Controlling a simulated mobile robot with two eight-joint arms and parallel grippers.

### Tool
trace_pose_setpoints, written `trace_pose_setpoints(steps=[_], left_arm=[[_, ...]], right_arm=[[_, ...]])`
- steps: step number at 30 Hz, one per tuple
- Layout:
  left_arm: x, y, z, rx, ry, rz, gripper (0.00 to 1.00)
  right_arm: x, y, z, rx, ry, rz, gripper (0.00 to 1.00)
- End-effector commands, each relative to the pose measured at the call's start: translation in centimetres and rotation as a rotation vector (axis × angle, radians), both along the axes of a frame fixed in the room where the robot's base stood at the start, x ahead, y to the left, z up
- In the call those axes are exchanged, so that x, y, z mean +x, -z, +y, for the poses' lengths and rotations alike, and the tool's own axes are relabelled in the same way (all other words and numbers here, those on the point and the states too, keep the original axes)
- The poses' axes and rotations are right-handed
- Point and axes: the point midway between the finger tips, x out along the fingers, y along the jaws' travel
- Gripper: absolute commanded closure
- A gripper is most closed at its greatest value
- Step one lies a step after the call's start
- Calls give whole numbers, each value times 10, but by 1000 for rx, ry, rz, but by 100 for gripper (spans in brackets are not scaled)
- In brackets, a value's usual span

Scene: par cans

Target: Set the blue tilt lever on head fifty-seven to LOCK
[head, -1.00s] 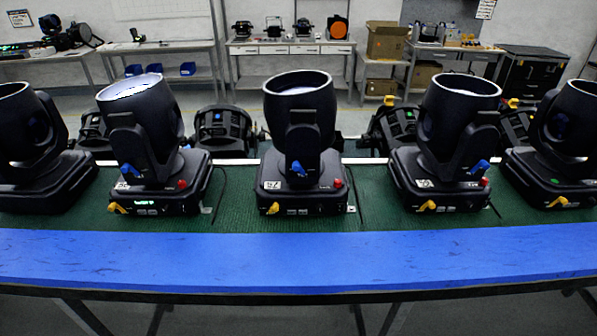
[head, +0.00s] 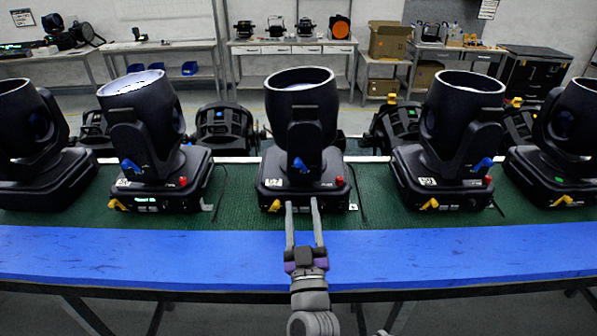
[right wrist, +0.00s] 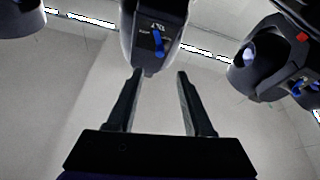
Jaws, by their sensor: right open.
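The middle moving head (head: 300,105) stands upright on its base on the green mat, with a blue tilt lever (head: 300,165) low on its yoke. The lever also shows in the right wrist view (right wrist: 158,42), below small markings too blurred to read. My right gripper (head: 301,203) is open and empty, its two fingers pointing at the front of this head's base, below the lever. In the right wrist view the lever lies beyond and between the fingertips (right wrist: 160,76). The head's number label (head: 273,183) is too small to read surely. My left gripper is out of view.
Similar heads with blue levers stand to the left (head: 145,115) and right (head: 460,120). The middle base has a yellow latch (head: 274,206) and a red knob (head: 340,182). The blue front strip (head: 150,260) of the table is clear apart from my arm.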

Motion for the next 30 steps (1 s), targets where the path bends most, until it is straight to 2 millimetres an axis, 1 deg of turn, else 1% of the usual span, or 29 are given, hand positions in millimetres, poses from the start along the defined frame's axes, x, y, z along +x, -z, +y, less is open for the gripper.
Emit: trace_pose_setpoints(steps=[9, 12, 15, 21, 28, 30], left_arm=[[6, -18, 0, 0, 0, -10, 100], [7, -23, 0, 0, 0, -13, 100], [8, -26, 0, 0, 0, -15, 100], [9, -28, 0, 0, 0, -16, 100], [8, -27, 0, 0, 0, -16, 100], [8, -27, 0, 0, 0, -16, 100]], right_arm=[[56, -25, 3, -1, 1, 0, 48], [71, -31, 5, 0, 0, 0, 48], [82, -35, 6, -1, -1, 0, 48], [91, -38, 6, 0, -1, 1, 48], [91, -37, 6, 0, -2, 2, 48], [91, -37, 6, 0, -2, 2, 61]])
